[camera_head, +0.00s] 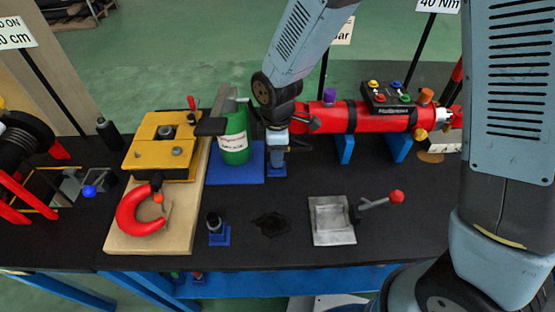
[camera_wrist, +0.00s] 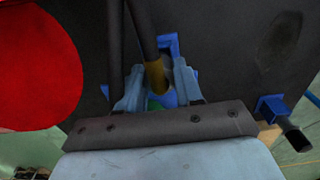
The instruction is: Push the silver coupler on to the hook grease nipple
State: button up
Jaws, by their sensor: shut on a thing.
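The red hook (camera_head: 138,212) lies on a wooden board below the yellow block. A small orange-tipped part (camera_head: 158,197) stands by the hook's opening; I cannot tell if it is the grease nipple. My gripper (camera_head: 276,158) points down at a small blue stand, right of the green grease pot (camera_head: 233,142). In the wrist view my gripper (camera_wrist: 157,82) is shut on a hose end with a brass-coloured collar (camera_wrist: 157,74) and a black hose (camera_wrist: 144,28). The silver coupler is mostly hidden between the fingers. The hook is well to the left of my gripper.
The yellow block (camera_head: 162,147) stands behind the hook. A black cylinder on a blue pad (camera_head: 216,238) and a grey plate with a red-knobbed lever (camera_head: 332,222) stand in front. A long red cylinder (camera_head: 375,117) lies behind right. The black bench between is partly clear.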

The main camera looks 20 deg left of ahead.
jog(key=shift+r, duration=1.5)
